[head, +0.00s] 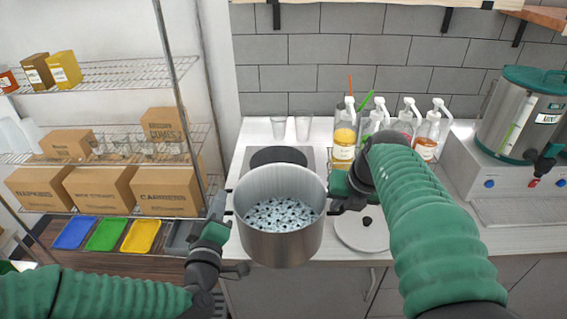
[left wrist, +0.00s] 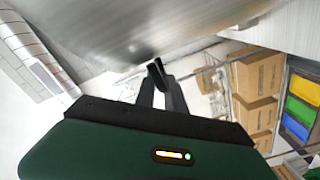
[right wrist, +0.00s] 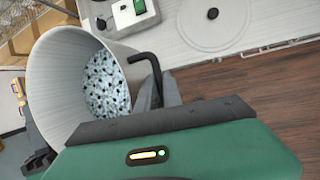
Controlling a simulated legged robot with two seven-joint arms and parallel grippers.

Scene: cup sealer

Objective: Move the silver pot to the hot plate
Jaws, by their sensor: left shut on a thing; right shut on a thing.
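The silver pot (head: 280,243) is held up in front of the counter's front edge in the head view, upright, with many small dark-speckled pale pieces inside. My left gripper (head: 226,212) is shut on its left side handle. My right gripper (head: 334,204) is shut on its right side handle. The pot's wall fills the upper part of the left wrist view (left wrist: 130,25), and its open mouth shows in the right wrist view (right wrist: 70,95). The hot plate (head: 278,156), a dark round disc on a grey base, is on the counter just behind the pot, its near part hidden.
A round white lid (head: 362,236) lies on the counter right of the pot. Several pump bottles (head: 344,140) and two clear cups (head: 303,126) stand behind. A large steel dispenser (head: 518,115) is at the right. A wire shelf (head: 130,72) with boxes stands at the left.

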